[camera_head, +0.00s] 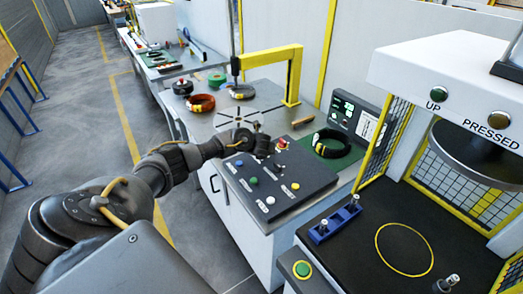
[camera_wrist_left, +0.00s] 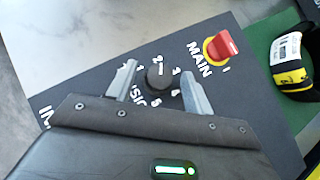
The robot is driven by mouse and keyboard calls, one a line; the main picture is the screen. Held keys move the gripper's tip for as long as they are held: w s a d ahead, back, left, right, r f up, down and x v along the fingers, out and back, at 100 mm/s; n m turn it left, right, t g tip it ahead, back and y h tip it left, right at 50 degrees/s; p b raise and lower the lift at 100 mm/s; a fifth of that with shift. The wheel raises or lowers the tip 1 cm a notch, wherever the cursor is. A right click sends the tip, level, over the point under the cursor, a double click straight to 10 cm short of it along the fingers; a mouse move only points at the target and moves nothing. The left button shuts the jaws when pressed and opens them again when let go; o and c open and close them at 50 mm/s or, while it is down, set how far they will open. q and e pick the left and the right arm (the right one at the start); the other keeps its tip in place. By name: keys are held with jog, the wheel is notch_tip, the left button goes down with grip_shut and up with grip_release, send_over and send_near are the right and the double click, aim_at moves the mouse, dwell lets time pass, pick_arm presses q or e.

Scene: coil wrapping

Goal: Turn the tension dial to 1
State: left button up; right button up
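The tension dial is a round black knob (camera_wrist_left: 156,77) on the dark control panel (camera_head: 278,188). White numbers surround it in the left wrist view, and which one it points to cannot be told. My left gripper (camera_wrist_left: 158,86) is open, with one finger on each side of the knob; a gap shows on both sides. My right gripper is not in view.
A red MAIN switch (camera_wrist_left: 222,46) on a yellow base stands close to the right finger; it also shows in the head view (camera_head: 281,143). Several push buttons lie nearer on the panel. A wrapped black coil (camera_head: 332,144) lies on a green mat to the right.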

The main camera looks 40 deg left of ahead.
pick_arm(q)
jog(key=c, duration=0.9)
jog(key=shift+o, duration=0.2)
pick_arm(e)
jog(key=shift+d, duration=0.25)
